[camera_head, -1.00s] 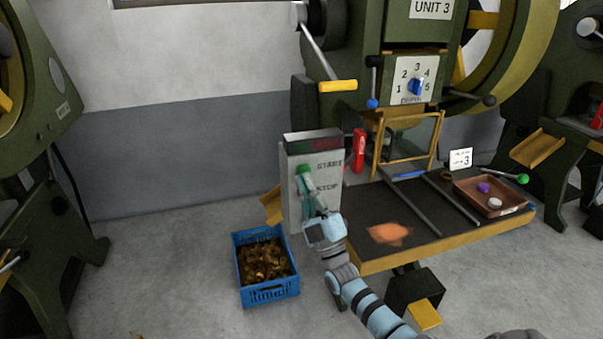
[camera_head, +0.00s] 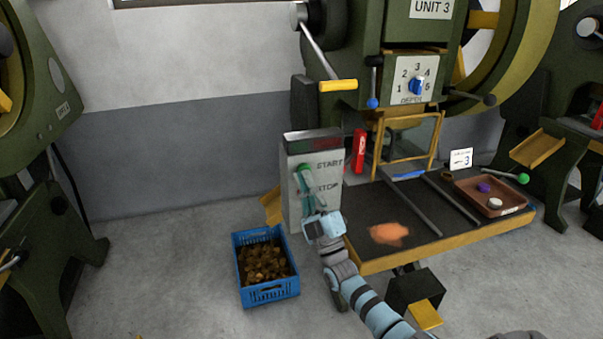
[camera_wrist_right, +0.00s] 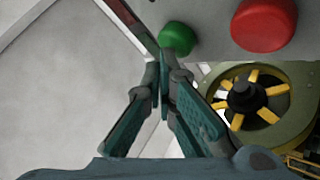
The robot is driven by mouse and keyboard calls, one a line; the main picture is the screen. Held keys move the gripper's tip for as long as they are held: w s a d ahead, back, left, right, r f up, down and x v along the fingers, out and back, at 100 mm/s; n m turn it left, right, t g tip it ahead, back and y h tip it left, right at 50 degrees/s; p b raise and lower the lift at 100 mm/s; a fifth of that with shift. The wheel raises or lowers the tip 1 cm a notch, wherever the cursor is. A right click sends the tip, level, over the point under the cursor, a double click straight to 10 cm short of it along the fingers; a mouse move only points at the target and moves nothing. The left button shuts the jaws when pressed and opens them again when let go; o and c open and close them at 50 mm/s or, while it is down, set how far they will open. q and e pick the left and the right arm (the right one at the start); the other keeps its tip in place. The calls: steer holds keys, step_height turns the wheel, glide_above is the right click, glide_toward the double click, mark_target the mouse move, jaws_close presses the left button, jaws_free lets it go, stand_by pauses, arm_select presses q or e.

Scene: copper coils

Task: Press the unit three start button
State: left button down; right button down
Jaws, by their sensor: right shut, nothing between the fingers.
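The green start button (camera_head: 305,167) is on the grey control box (camera_head: 296,212) beside the unit 3 press, next to the START label. In the right wrist view the green button (camera_wrist_right: 177,38) is just beyond my fingertips, with the red stop button (camera_wrist_right: 264,25) to its right. My right gripper (camera_head: 305,182) is shut and empty, its fingers pointing at the green button and partly covering the box front. In the wrist view the fingertips (camera_wrist_right: 164,70) sit at the button's lower edge; I cannot tell whether they touch it. My left gripper is not in view.
A blue crate (camera_head: 270,292) of copper-coloured pieces stands on the floor below the box. The unit 3 press table (camera_head: 418,215) is to the right, with a brown tray (camera_head: 512,206). A red object (camera_head: 359,150) stands right behind the box.

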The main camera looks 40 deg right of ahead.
steer(key=shift+w+d+b, duration=0.1)
steer(key=shift+w+b, duration=0.2)
steer(key=shift+w, duration=0.05)
stand_by(0.3)
steer(key=shift+s+a+p, duration=0.3)
steer(key=shift+s+p, duration=0.55)
steer(key=shift+p, duration=0.05)
steer(key=s+p, duration=0.1)
steer(key=s+a+p, duration=0.1)
steer(key=s, duration=0.1)
steer(key=s+p, duration=0.1)
steer(key=p, duration=0.1)
steer(key=shift+s+a, duration=0.3)
steer(key=shift+s, duration=0.05)
stand_by(0.4)
